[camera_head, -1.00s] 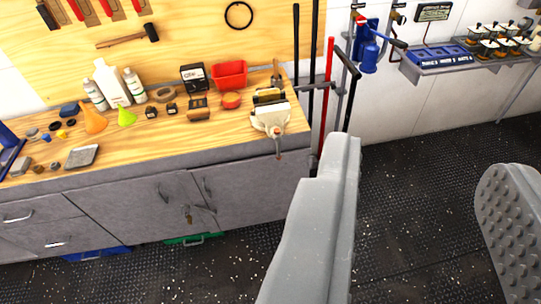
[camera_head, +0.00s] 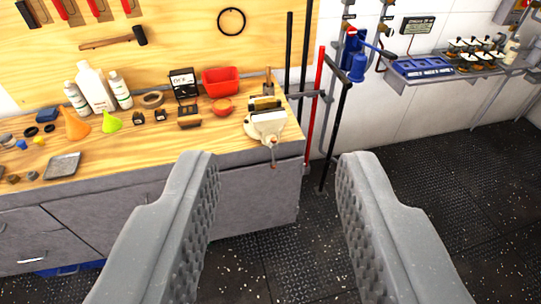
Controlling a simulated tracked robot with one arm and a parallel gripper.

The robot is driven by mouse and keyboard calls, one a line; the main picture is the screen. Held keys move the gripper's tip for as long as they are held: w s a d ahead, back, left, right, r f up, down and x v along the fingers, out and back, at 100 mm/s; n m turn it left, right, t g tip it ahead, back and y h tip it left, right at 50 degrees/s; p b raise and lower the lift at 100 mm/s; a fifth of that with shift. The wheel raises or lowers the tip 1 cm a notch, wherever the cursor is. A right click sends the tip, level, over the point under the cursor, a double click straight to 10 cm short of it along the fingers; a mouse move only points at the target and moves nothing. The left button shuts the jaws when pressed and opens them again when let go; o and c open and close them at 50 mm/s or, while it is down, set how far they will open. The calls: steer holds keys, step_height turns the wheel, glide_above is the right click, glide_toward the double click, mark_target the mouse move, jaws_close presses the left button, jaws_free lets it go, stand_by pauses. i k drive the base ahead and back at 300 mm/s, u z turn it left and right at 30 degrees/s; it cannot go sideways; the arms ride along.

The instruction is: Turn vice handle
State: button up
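The vice (camera_head: 266,125) is a cream-white bench vice with dark jaws, fixed near the right front corner of the wooden workbench. Its handle (camera_head: 274,158) is a thin brownish bar hanging roughly upright at the vice's front, over the bench edge. My gripper (camera_head: 273,165) is open and empty, its two grey fingers wide apart with studded inner faces. In the picture the vice and handle show between the fingertips, but the vice is farther off. Nothing touches the fingers.
The workbench (camera_head: 180,140) carries bottles (camera_head: 92,90), a red bin (camera_head: 221,81) and several small items left of the vice. Long red and black bars (camera_head: 316,110) stand right of the bench. A blue tool and a shelf (camera_head: 455,70) are on the right wall. The deck floor at right is clear.

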mark_target(272, 141)
steer(key=u, duration=0.05)
steer(key=i, duration=1)
steer(key=u, duration=0.7)
steer(key=i, duration=0.3)
steer(key=z, duration=0.3)
